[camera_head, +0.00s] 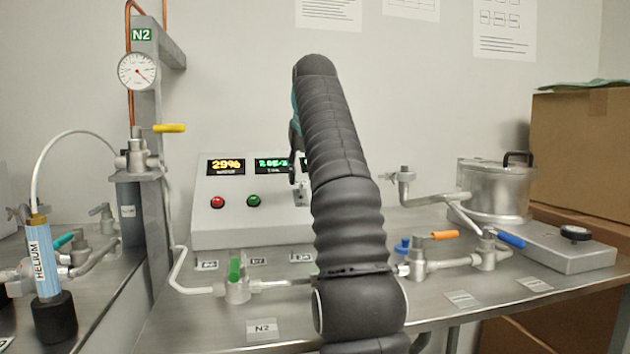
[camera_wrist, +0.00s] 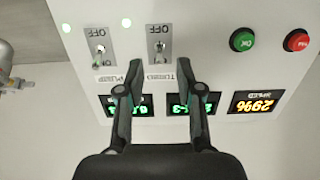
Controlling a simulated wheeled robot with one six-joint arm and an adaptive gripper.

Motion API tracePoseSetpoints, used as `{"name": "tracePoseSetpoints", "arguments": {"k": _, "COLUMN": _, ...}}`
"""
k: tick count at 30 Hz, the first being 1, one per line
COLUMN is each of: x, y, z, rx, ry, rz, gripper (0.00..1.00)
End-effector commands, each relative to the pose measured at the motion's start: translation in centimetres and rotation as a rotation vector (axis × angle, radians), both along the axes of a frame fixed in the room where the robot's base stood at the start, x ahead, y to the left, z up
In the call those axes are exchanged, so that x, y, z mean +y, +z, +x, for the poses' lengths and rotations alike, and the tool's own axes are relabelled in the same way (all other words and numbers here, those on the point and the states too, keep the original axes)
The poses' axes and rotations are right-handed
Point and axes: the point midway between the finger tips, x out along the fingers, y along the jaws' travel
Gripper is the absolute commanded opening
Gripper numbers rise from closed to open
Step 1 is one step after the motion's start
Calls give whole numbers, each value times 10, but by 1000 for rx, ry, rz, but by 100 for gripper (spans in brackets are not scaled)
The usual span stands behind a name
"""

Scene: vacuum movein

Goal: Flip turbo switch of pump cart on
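The pump cart's control box (camera_head: 210,185) stands on the steel bench, and its panel appears upside down in the wrist view. There the turbo switch (camera_wrist: 160,46) is a small metal toggle on a light plate with an OFF mark and a TURBO label. I cannot clearly tell its lever position. My gripper (camera_wrist: 159,68) is open and empty, its two fingers apart on either side of the TURBO label, with the switch just beyond and between the tips. Contact cannot be told. In the head view my arm hides most of my gripper and the panel's right part.
The pump switch (camera_wrist: 99,45) is beside the turbo switch. A green button (camera_wrist: 242,39) and a red button (camera_wrist: 299,37) are on the other side.

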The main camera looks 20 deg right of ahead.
Motion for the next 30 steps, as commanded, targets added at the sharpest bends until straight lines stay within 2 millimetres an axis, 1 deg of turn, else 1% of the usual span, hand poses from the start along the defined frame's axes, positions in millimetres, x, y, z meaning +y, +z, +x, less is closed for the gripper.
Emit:
{"name": "tracePoseSetpoints", "arguments": {"k": 7, "x": 1, "y": 6, "z": -7, "rx": 0, "ry": 0, "rz": 0, "gripper": 36}}
{"name": "tracePoseSetpoints", "arguments": {"k": 17, "x": 3, "y": 8, "z": -16, "rx": 1, "ry": 0, "rz": 0, "gripper": 36}}
{"name": "tracePoseSetpoints", "arguments": {"k": 26, "x": 7, "y": 6, "z": -34, "rx": 1, "ry": 0, "rz": 0, "gripper": 36}}
{"name": "tracePoseSetpoints", "arguments": {"k": 30, "x": 10, "y": 6, "z": -50, "rx": 0, "ry": 0, "rz": 0, "gripper": 36}}
